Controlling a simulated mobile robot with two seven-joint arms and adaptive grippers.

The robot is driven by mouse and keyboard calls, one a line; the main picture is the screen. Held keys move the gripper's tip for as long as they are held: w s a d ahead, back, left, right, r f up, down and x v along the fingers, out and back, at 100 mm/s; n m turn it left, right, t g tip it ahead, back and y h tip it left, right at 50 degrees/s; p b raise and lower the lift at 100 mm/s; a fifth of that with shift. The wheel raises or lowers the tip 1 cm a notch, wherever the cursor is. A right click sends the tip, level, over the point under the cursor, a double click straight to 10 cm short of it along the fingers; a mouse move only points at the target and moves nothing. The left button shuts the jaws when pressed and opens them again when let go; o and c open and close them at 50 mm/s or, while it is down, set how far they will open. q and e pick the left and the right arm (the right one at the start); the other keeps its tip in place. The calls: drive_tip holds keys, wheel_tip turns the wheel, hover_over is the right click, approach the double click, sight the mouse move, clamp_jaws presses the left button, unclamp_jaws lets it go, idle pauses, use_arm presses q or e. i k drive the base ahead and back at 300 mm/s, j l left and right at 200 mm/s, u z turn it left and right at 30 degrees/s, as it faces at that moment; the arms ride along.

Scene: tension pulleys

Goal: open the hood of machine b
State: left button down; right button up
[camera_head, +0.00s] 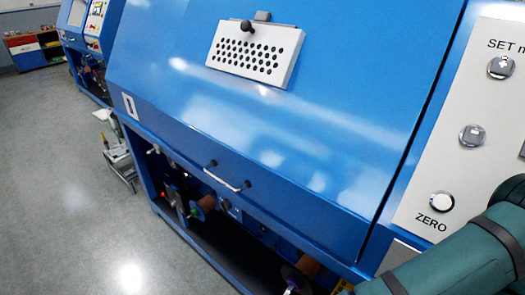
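A large blue hood (190,70) fills the middle of the head view and looks shut, its sloping face lying flush beside the control panel. A metal bar handle (228,182) with dark end mounts sits on its lower front edge. A white perforated plate (255,54) with a dark knob is fixed higher up. A small white label (129,106) is at the lower left corner; I cannot read it surely, so I cannot tell which machine this is. Neither gripper shows in this view.
A pale control panel (455,130) with round buttons, one marked ZERO, stands at the right. Below the hood is an open bay with spools (203,208). A metal cart (121,165) stands to the left. Another blue machine is farther back. The grey floor (60,190) at left is clear.

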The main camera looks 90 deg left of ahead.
sight(323, 153)
drive_tip(key=k+j+u, duration=0.1)
drive_tip(key=k+u, duration=0.15)
drive_tip(key=k, duration=0.35)
drive_tip(key=u, duration=1.5)
drive_tip(key=l+u, duration=0.1)
drive_tip(key=u, duration=1.45)
drive_tip(key=k+l+u, duration=0.1)
drive_tip(key=l, duration=0.25)
drive_tip(key=k+l, duration=0.15)
drive_tip(key=l, duration=0.2)
drive_tip(key=i+l, duration=0.15)
drive_tip(key=l+u, duration=0.05)
